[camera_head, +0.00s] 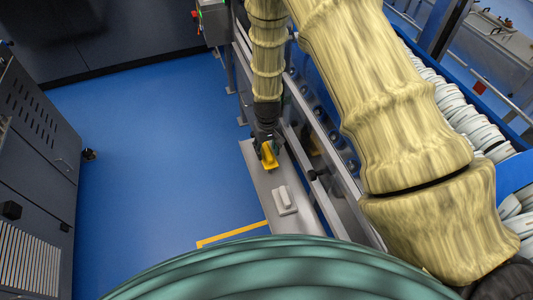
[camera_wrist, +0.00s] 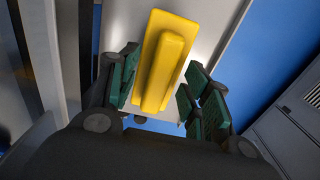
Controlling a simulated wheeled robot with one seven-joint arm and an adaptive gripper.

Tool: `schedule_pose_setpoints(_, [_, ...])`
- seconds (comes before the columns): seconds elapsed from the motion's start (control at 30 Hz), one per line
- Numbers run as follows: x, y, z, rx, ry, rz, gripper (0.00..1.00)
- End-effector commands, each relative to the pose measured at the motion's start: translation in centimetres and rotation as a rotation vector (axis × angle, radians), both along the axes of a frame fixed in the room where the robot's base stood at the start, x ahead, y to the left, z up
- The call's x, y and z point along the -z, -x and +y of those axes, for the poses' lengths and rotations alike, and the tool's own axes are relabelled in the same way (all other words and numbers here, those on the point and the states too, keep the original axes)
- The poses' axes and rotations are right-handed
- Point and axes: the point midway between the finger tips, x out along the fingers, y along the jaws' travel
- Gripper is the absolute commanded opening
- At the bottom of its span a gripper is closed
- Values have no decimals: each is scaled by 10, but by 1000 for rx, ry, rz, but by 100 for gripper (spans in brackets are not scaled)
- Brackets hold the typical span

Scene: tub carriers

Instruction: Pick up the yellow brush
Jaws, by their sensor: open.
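The yellow brush (camera_wrist: 167,60) lies on a grey metal shelf (camera_wrist: 215,40). In the wrist view it has a flat plate with a raised bar along it. My gripper (camera_wrist: 158,88) is open, with one green-padded finger on each side of the brush's near end. I cannot tell whether either finger touches it. The shelf also shows in the head view (camera_head: 262,190).
A white brush-like block (camera_head: 285,200) sits on the same shelf, nearer in the head view. Metal rails and a conveyor with pale stacked items (camera_head: 455,105) run to the right. Blue floor (camera_head: 150,150) is open to the left, with a dark cabinet (camera_head: 35,150) beyond.

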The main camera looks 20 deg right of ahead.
Motion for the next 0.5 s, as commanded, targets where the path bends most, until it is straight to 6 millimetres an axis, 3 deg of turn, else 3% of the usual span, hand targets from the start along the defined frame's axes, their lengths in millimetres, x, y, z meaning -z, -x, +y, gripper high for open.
schedule_pose_setpoints(0.43, [11,0,0,0,0,-2,48])
schedule_pose_setpoints(0.5, [11,0,0,0,0,-1,39])
